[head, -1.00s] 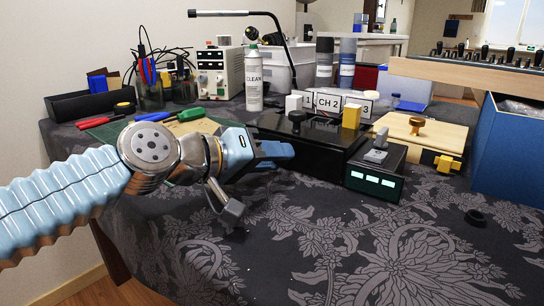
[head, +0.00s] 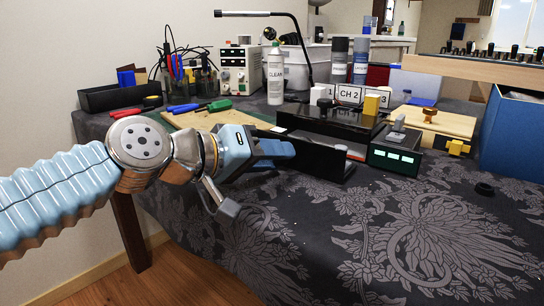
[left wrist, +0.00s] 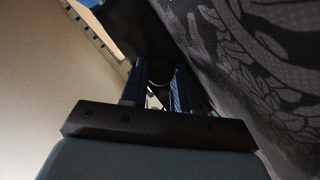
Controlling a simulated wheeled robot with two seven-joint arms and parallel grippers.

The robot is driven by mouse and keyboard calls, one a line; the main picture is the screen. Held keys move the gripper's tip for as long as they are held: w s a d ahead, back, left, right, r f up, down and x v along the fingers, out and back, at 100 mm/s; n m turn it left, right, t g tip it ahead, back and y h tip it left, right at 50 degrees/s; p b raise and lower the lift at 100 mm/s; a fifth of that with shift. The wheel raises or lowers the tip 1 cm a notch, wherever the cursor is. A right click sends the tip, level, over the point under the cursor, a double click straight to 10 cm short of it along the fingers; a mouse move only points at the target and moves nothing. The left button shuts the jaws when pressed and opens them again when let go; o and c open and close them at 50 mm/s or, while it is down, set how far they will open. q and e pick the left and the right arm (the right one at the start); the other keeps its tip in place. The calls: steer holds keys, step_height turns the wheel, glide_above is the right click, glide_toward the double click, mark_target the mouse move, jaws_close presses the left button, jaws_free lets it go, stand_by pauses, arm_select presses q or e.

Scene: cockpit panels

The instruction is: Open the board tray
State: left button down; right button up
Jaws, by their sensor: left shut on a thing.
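The board tray (head: 318,160) is a black drawer in the low black box (head: 340,118) on the table. It stands partly pulled out towards me. Its dark front panel is tilted in the head view, and a strip of the inside shows behind it. My left gripper (head: 285,149) is at the left part of the tray front, its blue fingers shut. The handle is hidden by the fingers. In the left wrist view the fingers (left wrist: 158,88) reach the dark tray front (left wrist: 135,28), with a small ring-like shape between them. My right gripper is not in view.
A small black unit with green lights (head: 396,155) stands right of the box. A white bottle (head: 275,75) stands behind. The front of the patterned cloth (head: 370,230) is mostly clear.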

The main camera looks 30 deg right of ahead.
arm_select(q)
steer(key=c, duration=1.1)
jaws_free()
steer(key=b+v, duration=0.1)
steer(key=v, duration=1.2)
steer(key=shift+a+b, duration=0.3)
steer(key=shift+a, duration=0.1)
